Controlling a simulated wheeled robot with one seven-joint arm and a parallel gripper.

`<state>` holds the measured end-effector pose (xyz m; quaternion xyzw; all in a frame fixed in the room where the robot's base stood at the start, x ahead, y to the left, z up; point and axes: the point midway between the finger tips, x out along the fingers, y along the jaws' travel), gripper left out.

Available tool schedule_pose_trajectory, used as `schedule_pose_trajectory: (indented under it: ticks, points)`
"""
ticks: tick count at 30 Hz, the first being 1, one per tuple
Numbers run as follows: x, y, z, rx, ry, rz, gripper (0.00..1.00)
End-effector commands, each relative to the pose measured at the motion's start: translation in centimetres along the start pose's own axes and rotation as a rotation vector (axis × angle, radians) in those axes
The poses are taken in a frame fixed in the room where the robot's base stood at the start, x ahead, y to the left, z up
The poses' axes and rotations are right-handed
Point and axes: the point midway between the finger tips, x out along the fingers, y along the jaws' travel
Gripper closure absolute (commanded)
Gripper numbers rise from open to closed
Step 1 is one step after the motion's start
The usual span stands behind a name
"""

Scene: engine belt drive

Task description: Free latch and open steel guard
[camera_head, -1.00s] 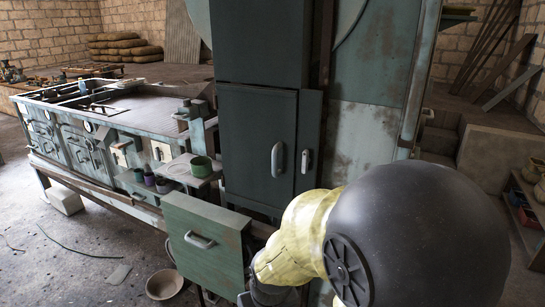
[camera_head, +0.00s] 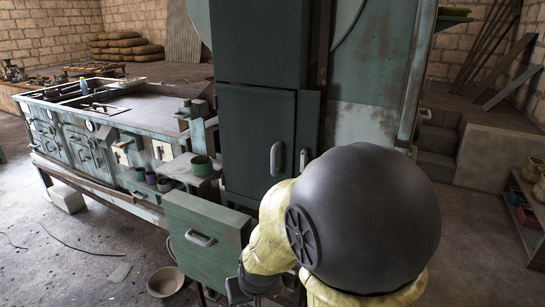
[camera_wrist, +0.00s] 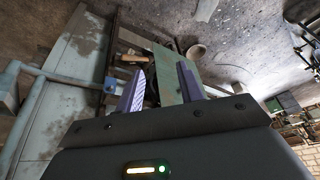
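A lower green panel (camera_head: 208,232) with a pale bar handle (camera_head: 200,238) stands in front; I cannot tell which is the guard. My gripper (camera_wrist: 162,75) is open, its two purple fingers apart with nothing held. Beyond the fingers in the wrist view is a green panel (camera_wrist: 178,82). In the head view my arm hides most of the gripper.
A long bench (camera_head: 140,105) with tools on top runs along the left. Small cups, including a green one (camera_head: 201,166), stand on a side shelf. A bowl (camera_head: 165,282) and a cable lie on the floor at lower left. Concrete steps (camera_head: 440,140) are at right.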

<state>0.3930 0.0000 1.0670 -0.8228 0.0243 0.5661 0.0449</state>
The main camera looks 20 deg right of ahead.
Motion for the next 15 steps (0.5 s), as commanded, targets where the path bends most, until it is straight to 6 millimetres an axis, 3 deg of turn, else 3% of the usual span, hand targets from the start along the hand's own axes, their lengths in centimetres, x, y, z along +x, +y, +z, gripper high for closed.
schedule_pose_trajectory:
  ticks: [4,8,11,15]
  points:
    - [0.8,0.1,-6.4,0.126,0.185,0.026,0.63]
    - [1.1,1.5,-11.9,0.229,0.382,0.102,0.63]
    - [0.6,3.1,-15.7,0.289,0.542,0.187,0.63]
    - [-1.6,5.2,-20.3,0.335,0.785,0.331,0.63]
